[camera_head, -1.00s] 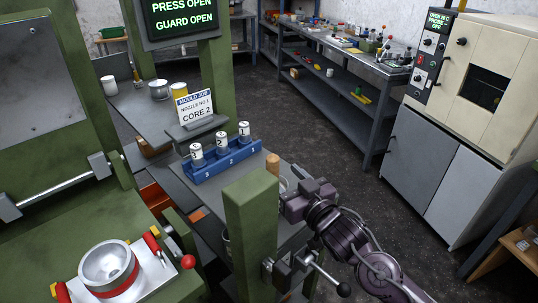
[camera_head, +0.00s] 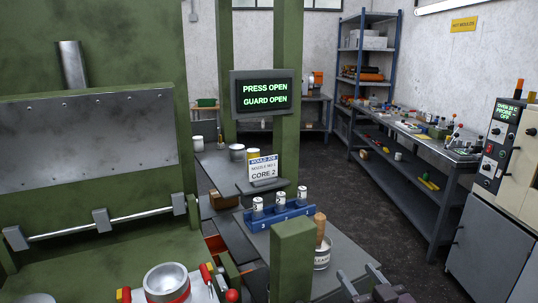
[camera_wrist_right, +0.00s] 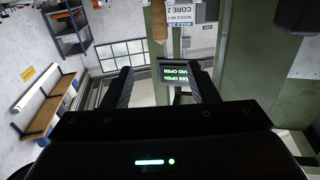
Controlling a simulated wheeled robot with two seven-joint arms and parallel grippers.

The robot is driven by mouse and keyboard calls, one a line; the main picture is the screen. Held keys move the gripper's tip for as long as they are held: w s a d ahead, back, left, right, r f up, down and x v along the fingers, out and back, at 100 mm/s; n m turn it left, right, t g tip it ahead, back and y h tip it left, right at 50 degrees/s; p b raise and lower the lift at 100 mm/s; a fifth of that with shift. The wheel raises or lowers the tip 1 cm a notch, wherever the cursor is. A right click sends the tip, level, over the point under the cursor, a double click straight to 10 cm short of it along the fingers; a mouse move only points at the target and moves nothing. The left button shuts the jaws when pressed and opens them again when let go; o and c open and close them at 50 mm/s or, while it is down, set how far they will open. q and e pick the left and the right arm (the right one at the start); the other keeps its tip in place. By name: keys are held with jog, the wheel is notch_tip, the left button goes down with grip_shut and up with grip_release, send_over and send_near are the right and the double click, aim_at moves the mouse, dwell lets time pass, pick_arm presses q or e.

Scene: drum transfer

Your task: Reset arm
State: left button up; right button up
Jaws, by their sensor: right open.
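My right gripper (camera_head: 358,280) shows at the bottom edge of the head view, right of the green post (camera_head: 293,262), with much of its arm cut off by the frame. In the right wrist view my right gripper (camera_wrist_right: 162,84) has its two dark fingers spread apart, with nothing between them. The press screen (camera_wrist_right: 175,75) and the wall show in the background beyond them. My left gripper is in neither view.
A blue rack (camera_head: 277,216) with several white-labelled cylinders stands on a grey bench. A wooden handle (camera_head: 320,230) rises from a tin (camera_head: 322,257) close to my right gripper. Dark floor lies open to the right.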

jog(key=s+f+g+h, duration=0.2)
jog(key=s+f+g, duration=0.5)
jog(key=s+f, duration=0.3)
jog(key=s+f+g+h, duration=0.2)
jog(key=s+f+g, duration=0.5)
jog(key=s, duration=0.6)
jog(key=s+d+f+x, duration=0.1)
jog(key=s+x, duration=0.2)
jog(key=x, duration=1.4)
jog(key=s+d+f+g, duration=0.1)
jog(key=s+f, duration=0.6)
jog(key=f, duration=0.6)
jog(key=s+d+f+g, duration=0.1)
jog(key=s+f, duration=0.6)
jog(key=f, duration=0.6)
jog(key=s+f, duration=0.1)
jog(key=s, duration=0.2)
jog(key=s+d+f, duration=0.1)
jog(key=s+f, duration=0.1)
jog(key=s, duration=0.1)
jog(key=s+f, duration=0.2)
jog(key=s, duration=0.1)
jog(key=shift+d, duration=0.35)
